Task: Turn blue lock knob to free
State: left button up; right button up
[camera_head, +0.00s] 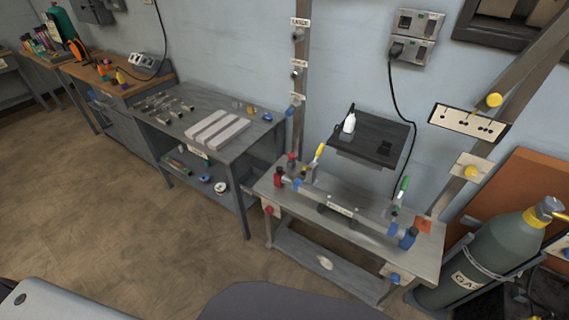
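A blue knob (395,278) sits on a pale plate at the right front edge of the grey fixture bench (350,241). It is too small to read its setting. Other blue parts are a blue clamp (408,238) at the bench's right end and a blue knob (289,112) low on the upright post. A red knob (268,209) is on the bench's left front edge. A bar with a labelled middle (340,210) lies across the bench top, with yellow-handled (319,151) and green-handled (403,184) clamps by it. Neither of my grippers is in view.
A green-grey gas cylinder (480,262) stands close to the bench's right end. A grey table (235,148) with pale bars stands left of the bench. A black shelf (370,137) is on the wall behind. Brown floor (150,240) is open at front left.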

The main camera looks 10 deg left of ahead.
aim_at(395, 279)
jog(key=z, duration=1.15)
